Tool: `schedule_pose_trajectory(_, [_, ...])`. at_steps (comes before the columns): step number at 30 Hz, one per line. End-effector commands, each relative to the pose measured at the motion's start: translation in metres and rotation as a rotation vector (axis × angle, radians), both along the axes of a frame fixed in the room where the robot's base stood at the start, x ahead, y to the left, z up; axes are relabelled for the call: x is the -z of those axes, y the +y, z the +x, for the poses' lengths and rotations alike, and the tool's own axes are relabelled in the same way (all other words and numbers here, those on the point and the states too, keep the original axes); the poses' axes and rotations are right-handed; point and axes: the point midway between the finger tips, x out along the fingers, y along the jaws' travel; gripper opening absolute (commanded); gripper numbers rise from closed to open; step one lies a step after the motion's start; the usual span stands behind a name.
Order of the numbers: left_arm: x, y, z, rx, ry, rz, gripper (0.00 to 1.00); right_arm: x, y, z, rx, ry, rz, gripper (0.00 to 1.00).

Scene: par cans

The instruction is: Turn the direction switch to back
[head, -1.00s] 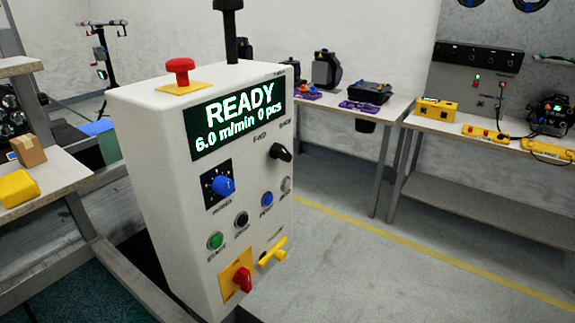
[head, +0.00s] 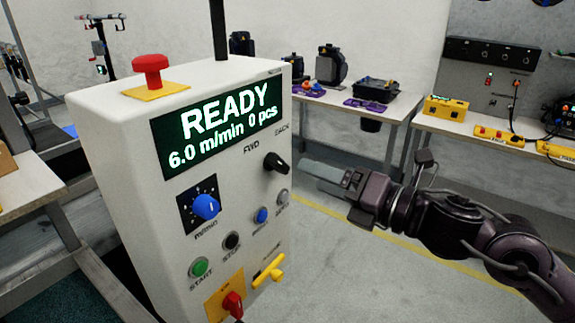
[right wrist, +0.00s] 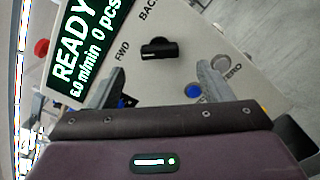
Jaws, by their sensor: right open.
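The direction switch (head: 277,162) is a black knob on the front of the white control box (head: 130,200), below the FWD and BACK labels. It also shows in the right wrist view (right wrist: 158,49), ahead of the fingers. Which label it points to is hard to tell. My right gripper (head: 318,174) is just right of the switch and apart from it. In the right wrist view its two fingers (right wrist: 168,82) are spread, with nothing between them. My left gripper is out of view.
The display (head: 215,125) reads READY, 6.0 m/min, 0 pcs. A blue dial (head: 206,206), several push buttons, a red rotary switch (head: 233,305) and a yellow handle (head: 269,271) sit below. A red mushroom button (head: 152,68) is on top. Floor right of the box is clear.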

Motion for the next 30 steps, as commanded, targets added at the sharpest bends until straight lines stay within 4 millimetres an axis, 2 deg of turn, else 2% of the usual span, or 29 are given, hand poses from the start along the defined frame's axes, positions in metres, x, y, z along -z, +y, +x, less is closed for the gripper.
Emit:
schedule_pose_trajectory(13, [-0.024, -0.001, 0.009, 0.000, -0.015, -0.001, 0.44, -0.003, 0.051, 0.037, 0.000, 0.003, 0.006, 0.73])
schedule_pose_trajectory(18, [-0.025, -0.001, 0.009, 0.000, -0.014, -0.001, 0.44, -0.002, 0.059, 0.043, 0.000, 0.002, 0.005, 0.73])
schedule_pose_trajectory(25, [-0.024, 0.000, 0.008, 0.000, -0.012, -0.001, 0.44, -0.001, 0.059, 0.043, 0.001, 0.001, 0.003, 0.73])
schedule_pose_trajectory(26, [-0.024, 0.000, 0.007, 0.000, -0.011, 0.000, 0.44, -0.001, 0.059, 0.043, 0.001, 0.001, 0.003, 0.71])
schedule_pose_trajectory(30, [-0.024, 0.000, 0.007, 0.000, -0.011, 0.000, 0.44, -0.001, 0.059, 0.043, 0.001, 0.001, 0.003, 0.53])
